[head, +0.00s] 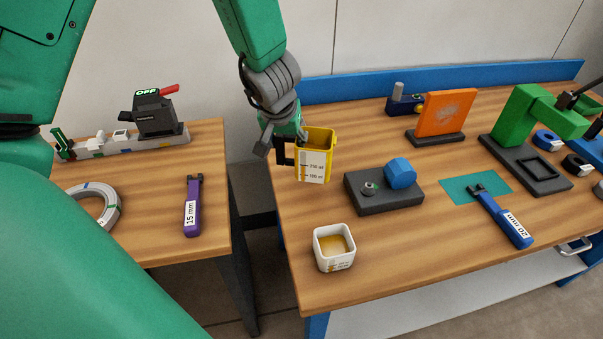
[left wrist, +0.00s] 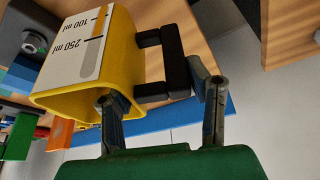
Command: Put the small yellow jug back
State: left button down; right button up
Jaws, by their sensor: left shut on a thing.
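The small yellow jug (head: 316,140) has a white scale label and a black handle. It is upright at the back left corner of the right-hand bench; whether its base touches the wood I cannot tell. My left gripper (head: 286,138) is shut on the jug's black handle, at the jug's left side. In the left wrist view the jug (left wrist: 125,55) fills the upper left, with the handle (left wrist: 165,65) between my fingers (left wrist: 160,105). My right gripper is not in view.
A white cup (head: 322,262) holding something amber stands near the bench's front left corner. A dark block with a blue knob (head: 400,172) is right of the jug. Beyond are an orange panel (head: 443,119) and a green press (head: 527,110). A gap separates the left bench (head: 150,245).

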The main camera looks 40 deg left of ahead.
aim_at(291, 165)
pick_arm(q)
jog(key=f+b, duration=0.1)
jog(key=f, duration=0.2)
jog(key=shift+d, duration=0.2)
jog(key=shift+w+d+f+b, duration=0.1)
jog(key=shift+d+f+b, duration=0.2)
jog(key=shift+d, duration=0.05)
jog(key=shift+d+f, duration=0.1)
jog(key=shift+f, duration=0.25)
notch_tip(291, 165, down, 2)
jog(key=shift+f+b, duration=0.15)
jog(key=shift+b, duration=0.7)
jog(key=shift+a+f, duration=0.2)
jog(key=shift+a, duration=0.3)
jog(key=c, duration=0.8)
grip_release()
jog(key=shift+d, duration=0.15)
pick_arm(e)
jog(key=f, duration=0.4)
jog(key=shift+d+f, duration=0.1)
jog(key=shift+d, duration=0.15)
pick_arm(q)
jog(key=shift+d+r, duration=0.1)
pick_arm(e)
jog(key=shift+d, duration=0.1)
